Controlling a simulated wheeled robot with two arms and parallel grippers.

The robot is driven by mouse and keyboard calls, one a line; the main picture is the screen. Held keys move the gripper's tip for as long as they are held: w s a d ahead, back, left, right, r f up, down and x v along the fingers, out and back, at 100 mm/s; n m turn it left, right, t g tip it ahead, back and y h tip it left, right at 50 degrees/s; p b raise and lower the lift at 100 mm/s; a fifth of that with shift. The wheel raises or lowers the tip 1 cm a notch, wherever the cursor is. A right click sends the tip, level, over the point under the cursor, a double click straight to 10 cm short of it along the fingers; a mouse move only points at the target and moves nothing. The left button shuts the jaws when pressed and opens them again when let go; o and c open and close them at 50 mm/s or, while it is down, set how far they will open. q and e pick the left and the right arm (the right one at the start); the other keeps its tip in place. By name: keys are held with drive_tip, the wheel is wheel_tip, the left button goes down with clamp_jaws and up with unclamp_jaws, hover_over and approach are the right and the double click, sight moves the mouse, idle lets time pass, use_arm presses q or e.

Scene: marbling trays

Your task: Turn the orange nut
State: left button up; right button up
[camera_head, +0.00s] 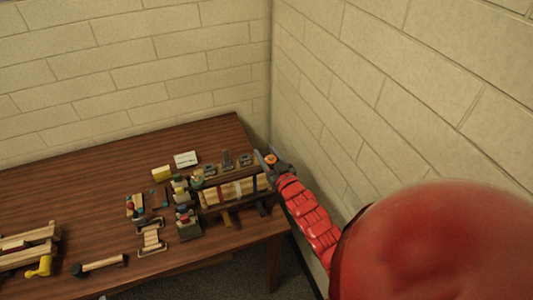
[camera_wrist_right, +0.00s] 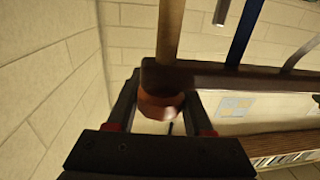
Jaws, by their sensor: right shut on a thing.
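The orange nut (camera_wrist_right: 160,103) sits between the two dark fingers of my right gripper (camera_wrist_right: 162,93) in the right wrist view, against a dark bar with a wooden rod above it. In the head view, my right gripper (camera_head: 269,164) is at the right end of a wooden rack (camera_head: 233,190), with a small orange patch of the nut (camera_head: 271,158) showing between its fingers. The gripper is shut on the nut; its fingers hide part of the nut's sides. My left gripper is not in view.
The rack stands near the right edge of a brown wooden table (camera_head: 80,190), close to the corner of the block walls. Several small tools and jars crowd left of it. A yellow-handled tool (camera_head: 40,267) lies at the far left. The back left table is clear.

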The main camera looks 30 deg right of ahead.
clamp_jaws()
drive_tip(key=shift+s+d+f+m+g+h+b, duration=0.2)
drive_tip(key=shift+m+g+h+b, duration=0.55)
drive_tip(key=shift+m+h+b, duration=1.05)
drive_tip(key=shift+s+d+r+m+g+h+b, duration=0.15)
drive_tip(key=shift+d+m+g+h+b, duration=0.4)
drive_tip(key=shift+h+b, duration=1.5)
drive_tip(key=shift+s+d+f+m+g+h+b, duration=0.1)
drive_tip(key=shift+m+g+h+b, duration=0.9)
drive_tip(key=shift+b, duration=1.9)
